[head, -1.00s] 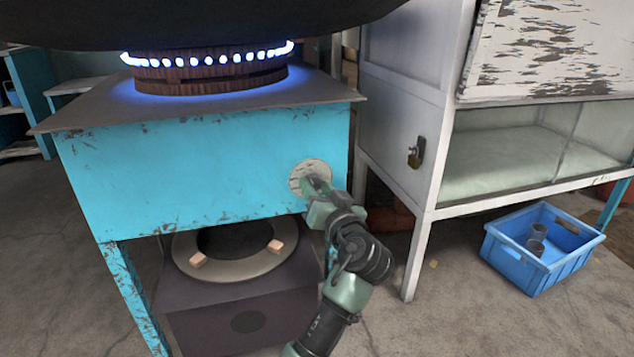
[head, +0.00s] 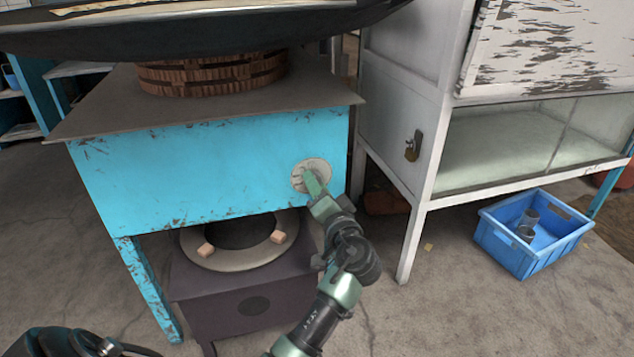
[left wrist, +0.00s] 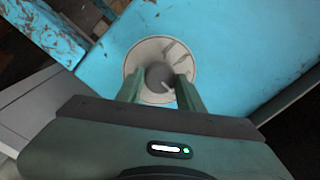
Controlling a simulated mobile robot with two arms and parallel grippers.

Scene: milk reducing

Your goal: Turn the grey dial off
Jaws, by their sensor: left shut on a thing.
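The grey dial (left wrist: 158,75) sits at the middle of a round, worn white plate (left wrist: 145,58) on the turquoise stove front. In the left wrist view my left gripper (left wrist: 157,86) has one finger on each side of the dial and is shut on it. In the head view the left gripper (head: 309,178) reaches the plate (head: 322,167) from below and hides the dial. The burner ring (head: 210,76) on the stove (head: 210,165) shows no flame. My right gripper is not in view.
A large dark wok (head: 200,38) covers the burner. A lower burner stand (head: 245,312) is under the stove. A white glass-fronted cabinet (head: 405,110) with a padlock stands at right. A blue crate (head: 525,245) holding cups is on the floor.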

